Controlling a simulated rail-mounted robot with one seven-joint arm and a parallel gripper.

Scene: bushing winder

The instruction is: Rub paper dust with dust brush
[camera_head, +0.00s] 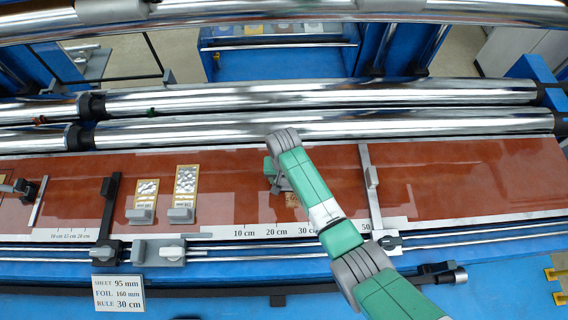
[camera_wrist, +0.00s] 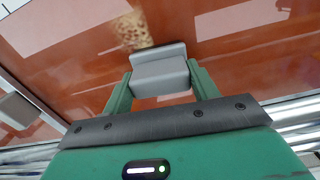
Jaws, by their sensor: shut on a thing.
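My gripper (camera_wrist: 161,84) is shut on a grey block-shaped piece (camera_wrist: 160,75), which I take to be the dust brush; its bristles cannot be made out. A tan, speckled patch, likely the paper dust (camera_wrist: 130,28), lies on the red-brown board just beyond the brush in the wrist view. In the head view the patch (camera_head: 291,200) shows beside my arm, near the board's front edge. My gripper (camera_head: 275,178) is low over the board there, and my arm hides most of the brush. Whether the brush touches the board or dust cannot be told.
The red-brown board (camera_head: 455,185) has a ruler strip (camera_head: 255,232) along its front. Two small sheets with grey blocks (camera_head: 144,200) (camera_head: 186,188) lie to the left. A grey upright bar (camera_head: 369,185) stands to the right. Shiny rollers (camera_head: 400,122) run behind.

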